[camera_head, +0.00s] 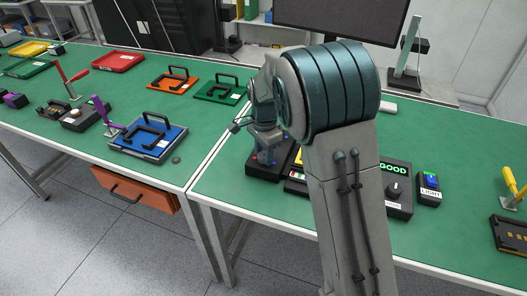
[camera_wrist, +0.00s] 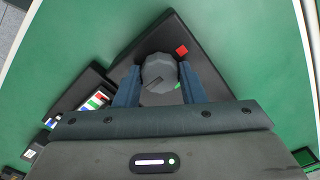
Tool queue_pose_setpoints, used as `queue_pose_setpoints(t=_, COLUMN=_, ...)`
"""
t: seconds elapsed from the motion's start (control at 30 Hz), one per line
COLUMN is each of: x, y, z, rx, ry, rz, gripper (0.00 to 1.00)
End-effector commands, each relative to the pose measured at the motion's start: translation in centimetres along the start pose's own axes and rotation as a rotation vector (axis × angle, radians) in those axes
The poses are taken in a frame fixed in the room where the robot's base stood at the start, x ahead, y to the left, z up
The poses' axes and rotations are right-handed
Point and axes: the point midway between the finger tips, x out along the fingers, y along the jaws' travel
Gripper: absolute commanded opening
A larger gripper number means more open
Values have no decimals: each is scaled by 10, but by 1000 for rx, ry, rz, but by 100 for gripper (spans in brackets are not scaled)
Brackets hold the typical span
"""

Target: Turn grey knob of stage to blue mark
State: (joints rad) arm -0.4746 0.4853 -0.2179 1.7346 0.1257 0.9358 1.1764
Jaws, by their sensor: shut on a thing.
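The grey knob (camera_wrist: 158,70) sits on the black stage (camera_wrist: 205,78) in the wrist view. My gripper (camera_wrist: 159,76) is shut on the knob, with one blue-grey finger on each side of it. A red mark (camera_wrist: 182,50) shows on the stage, just up and right of the knob. A small green-and-pale line shows at the knob's lower right. I cannot make out a blue mark in the wrist view.
A panel with coloured labels (camera_wrist: 92,103) lies close left of the stage. Green table (camera_wrist: 255,50) is bare at the wrist view's upper right.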

Motion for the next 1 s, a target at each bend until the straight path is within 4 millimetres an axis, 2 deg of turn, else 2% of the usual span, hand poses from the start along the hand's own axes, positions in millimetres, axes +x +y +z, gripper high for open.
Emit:
queue_pose_setpoints(t=0.53, x=-2, y=-2, z=-1, rx=23, ry=3, rz=-6, gripper=14)
queue_pose_setpoints(t=0.57, x=-2, y=-2, z=-1, rx=23, ry=2, rz=-6, gripper=45)
queue_pose_setpoints(t=0.6, x=-2, y=-1, z=-1, rx=23, ry=2, rz=-6, gripper=56)
queue_pose_setpoints(t=0.63, x=-2, y=-1, z=-1, rx=23, ry=2, rz=-5, gripper=58)
queue_pose_setpoints(t=0.87, x=-1, y=-1, z=0, rx=22, ry=1, rz=-2, gripper=58)
queue_pose_setpoints(t=1.0, x=-7, y=-1, z=0, rx=22, ry=1, rz=-3, gripper=58)
